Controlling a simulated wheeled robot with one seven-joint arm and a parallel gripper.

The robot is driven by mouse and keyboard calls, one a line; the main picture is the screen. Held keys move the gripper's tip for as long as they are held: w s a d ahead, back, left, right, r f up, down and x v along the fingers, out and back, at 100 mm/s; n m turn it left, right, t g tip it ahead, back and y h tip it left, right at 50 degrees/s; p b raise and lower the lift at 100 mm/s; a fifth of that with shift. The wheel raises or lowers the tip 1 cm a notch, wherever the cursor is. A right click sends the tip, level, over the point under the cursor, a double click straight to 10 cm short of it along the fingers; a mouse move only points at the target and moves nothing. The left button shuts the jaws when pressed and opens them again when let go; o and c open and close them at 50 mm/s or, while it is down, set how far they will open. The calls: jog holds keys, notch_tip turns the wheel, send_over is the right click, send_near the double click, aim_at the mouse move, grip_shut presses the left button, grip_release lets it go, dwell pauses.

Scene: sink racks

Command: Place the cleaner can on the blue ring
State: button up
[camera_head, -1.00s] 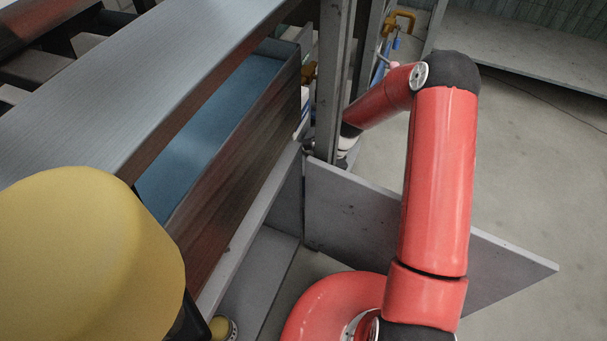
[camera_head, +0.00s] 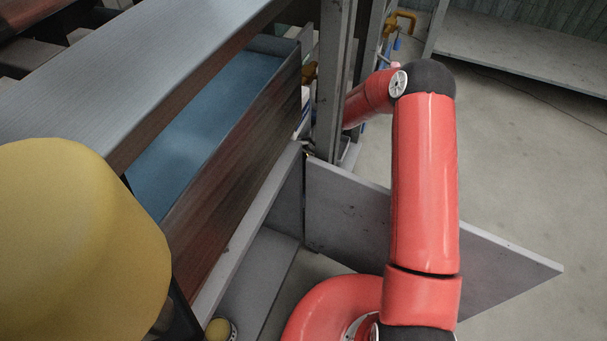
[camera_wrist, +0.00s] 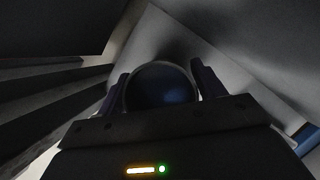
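In the wrist view my gripper (camera_wrist: 162,86) has a finger on each side of a dark, round, glossy thing (camera_wrist: 162,88). It looks gripped between them and seems to be the cleaner can seen end-on; no label shows. In the head view my red arm reaches back behind a grey metal post, and my gripper is hidden there. I cannot make out the blue ring in either view. A blue edge (camera_wrist: 304,138) shows at the lower right of the wrist view, but I cannot tell what it is.
Grey upright posts (camera_head: 328,90) stand close beside my forearm. A sink basin with a blue inside (camera_head: 205,120) is at left. A large yellow rounded object (camera_head: 75,240) fills the lower left. A grey panel (camera_head: 350,205) lies behind my arm. Open floor (camera_head: 520,150) is at right.

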jog(key=shift+o, duration=1.3)
jog(key=shift+w+d+r, duration=0.1)
jog(key=shift+d+r, duration=0.05)
jog(key=shift+r, duration=0.35)
jog(key=v, duration=0.2)
jog(key=shift+w+d+r+p, duration=0.1)
jog(key=shift+d+r+p, duration=0.2)
jog(key=shift+p, duration=0.1)
jog(key=w+d, duration=0.1)
jog(key=d, duration=0.2)
jog(key=w+d, duration=0.2)
jog(key=d, duration=0.1)
jog(key=w+d, duration=0.1)
jog(key=d, duration=0.3)
jog(key=shift+w+d+f, duration=0.1)
jog(key=shift+w+f, duration=0.05)
jog(key=shift+f, duration=0.1)
jog(key=shift+d, duration=0.2)
